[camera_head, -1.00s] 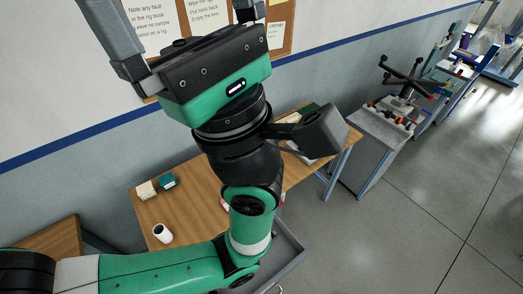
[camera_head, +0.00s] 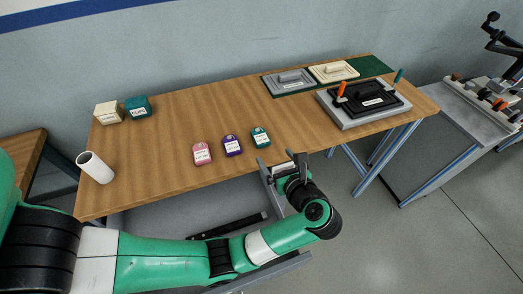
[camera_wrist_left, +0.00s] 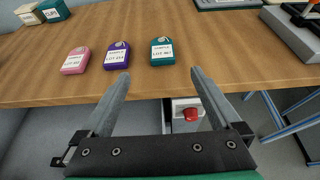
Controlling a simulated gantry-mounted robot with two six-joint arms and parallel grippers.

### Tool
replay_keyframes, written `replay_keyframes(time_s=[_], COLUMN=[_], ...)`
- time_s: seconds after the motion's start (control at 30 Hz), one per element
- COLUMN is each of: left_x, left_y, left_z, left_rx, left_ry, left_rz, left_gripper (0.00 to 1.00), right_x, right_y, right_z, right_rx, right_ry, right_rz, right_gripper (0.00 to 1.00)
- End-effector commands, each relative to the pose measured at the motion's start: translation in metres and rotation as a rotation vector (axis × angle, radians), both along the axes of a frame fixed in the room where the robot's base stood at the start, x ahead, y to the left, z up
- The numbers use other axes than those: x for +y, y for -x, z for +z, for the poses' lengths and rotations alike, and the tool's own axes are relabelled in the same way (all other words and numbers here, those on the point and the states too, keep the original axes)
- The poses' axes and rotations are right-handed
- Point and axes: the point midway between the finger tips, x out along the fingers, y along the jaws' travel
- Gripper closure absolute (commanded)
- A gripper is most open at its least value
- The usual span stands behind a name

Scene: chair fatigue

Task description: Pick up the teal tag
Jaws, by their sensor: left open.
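The teal tag (camera_head: 261,138) lies on the wooden table near its front edge, at the right end of a row of three. The purple tag (camera_head: 232,146) is in the middle and the pink tag (camera_head: 202,153) is on the left. In the left wrist view the teal tag (camera_wrist_left: 162,51) lies ahead, beyond the fingertips, its white label facing me. My left gripper (camera_head: 284,166) is open and empty, just in front of the table edge and a little right of the teal tag. It also shows in the left wrist view (camera_wrist_left: 160,75). My right gripper is not visible.
The wooden table (camera_head: 180,115) has free room behind the tags. A white cup (camera_head: 95,167), a cream box (camera_head: 108,113) and a teal box (camera_head: 138,107) stand left. A black-plated fixture (camera_head: 366,98) stands right. Under the table edge is a red knob (camera_wrist_left: 190,114).

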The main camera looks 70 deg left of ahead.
Motion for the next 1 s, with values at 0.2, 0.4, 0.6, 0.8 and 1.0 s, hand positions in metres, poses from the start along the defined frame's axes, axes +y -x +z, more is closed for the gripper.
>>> replay_keyframes(time_s=[0.2, 0.4, 0.6, 0.8, 1.0], left_x=[0.002, 0.034, 0.057, 0.065, 0.095], left_y=[-0.001, -0.002, -0.005, -0.005, -0.006], left_z=[-0.004, -0.019, -0.028, -0.033, -0.050], left_rx=[-0.003, -0.002, -0.003, -0.002, -0.003], left_ry=[-0.002, -0.002, -0.002, -0.003, -0.003], left_rz=[-0.001, 0.002, -0.002, 0.000, 0.001], left_gripper=[0.03, 0.03, 0.03, 0.03, 0.03], right_x=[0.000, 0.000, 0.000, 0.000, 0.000], right_y=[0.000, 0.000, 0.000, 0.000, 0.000], right_z=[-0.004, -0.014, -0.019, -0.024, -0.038], right_rx=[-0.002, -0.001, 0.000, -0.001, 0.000], right_ry=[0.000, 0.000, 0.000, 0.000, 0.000], right_rz=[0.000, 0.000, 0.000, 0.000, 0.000], right_gripper=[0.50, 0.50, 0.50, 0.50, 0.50])
